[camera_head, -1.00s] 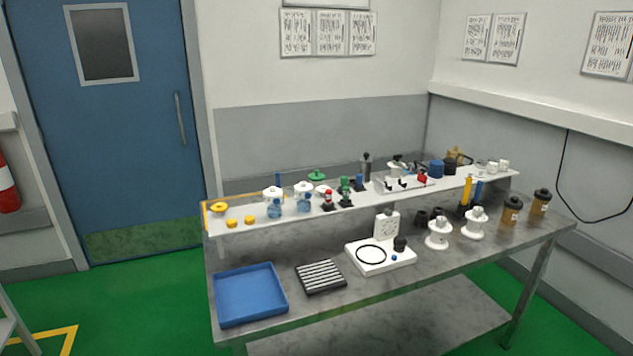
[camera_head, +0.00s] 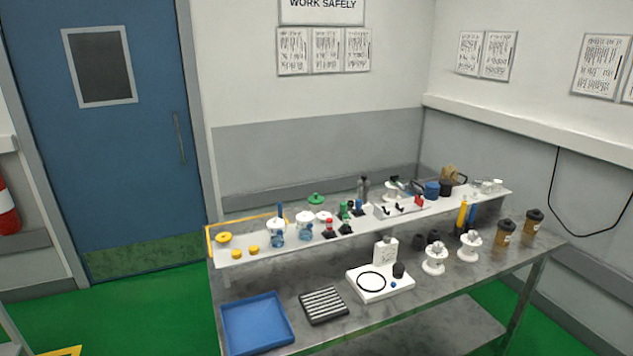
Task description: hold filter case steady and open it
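Neither of my grippers is in view. No object is clearly marked as the filter case, and I cannot tell which one it is. Two white round housings with grey tops (camera_head: 435,259) (camera_head: 469,246) stand upright on the table (camera_head: 330,338), right of the middle. Two brown canisters with black lids (camera_head: 503,231) (camera_head: 532,221) stand at the table's right end. A white tray (camera_head: 367,294) with an upright white block at its back carries a black ring, a black cap and a small blue part.
A blue tray (camera_head: 257,323) and a black ribbed rack (camera_head: 323,306) are on the table's left half. A raised shelf (camera_head: 350,228) along the back holds several small jars, valves and yellow caps. A blue door (camera_head: 150,215) is at left. Green floor shows beside the table.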

